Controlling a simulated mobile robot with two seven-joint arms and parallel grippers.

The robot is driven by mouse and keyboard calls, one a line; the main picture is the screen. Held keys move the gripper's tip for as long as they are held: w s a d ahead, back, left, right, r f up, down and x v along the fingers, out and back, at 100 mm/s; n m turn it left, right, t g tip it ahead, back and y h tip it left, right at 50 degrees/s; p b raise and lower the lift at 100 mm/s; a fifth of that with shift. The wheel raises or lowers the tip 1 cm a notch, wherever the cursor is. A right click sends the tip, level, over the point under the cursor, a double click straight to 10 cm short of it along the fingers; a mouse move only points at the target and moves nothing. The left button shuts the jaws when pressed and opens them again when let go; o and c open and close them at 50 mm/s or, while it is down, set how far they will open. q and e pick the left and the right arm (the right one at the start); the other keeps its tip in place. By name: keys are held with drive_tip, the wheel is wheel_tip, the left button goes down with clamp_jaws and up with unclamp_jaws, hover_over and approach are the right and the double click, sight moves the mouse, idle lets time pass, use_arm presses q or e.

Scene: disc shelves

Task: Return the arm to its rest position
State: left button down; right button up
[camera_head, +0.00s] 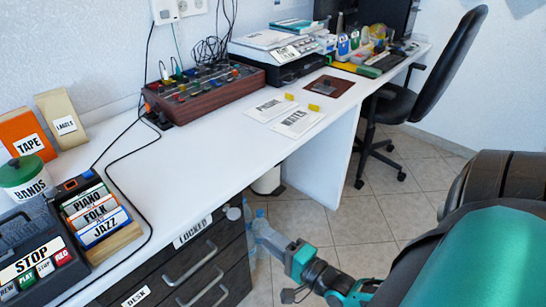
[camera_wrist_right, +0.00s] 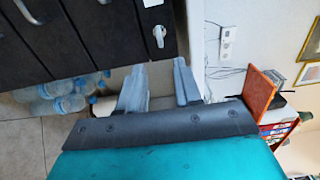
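My right arm comes in from the lower right in the head view, with teal and black links. Its right gripper (camera_head: 272,240) is in front of the desk's dark drawers, over the tiled floor. In the right wrist view the two grey fingers of the right gripper (camera_wrist_right: 160,70) stand apart with nothing held between them. My left arm and left gripper are not in view.
The white desk (camera_head: 190,165) and its dark drawer unit (camera_head: 190,270) lie left of the gripper. Water bottles (camera_wrist_right: 65,95) stand by the drawers. A black office chair (camera_head: 400,100) is at the back right. The tiled floor (camera_head: 350,225) between has free room.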

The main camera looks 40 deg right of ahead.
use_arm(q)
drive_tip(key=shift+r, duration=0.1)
use_arm(e)
drive_tip(key=shift+a, duration=0.1)
idle(0.3)
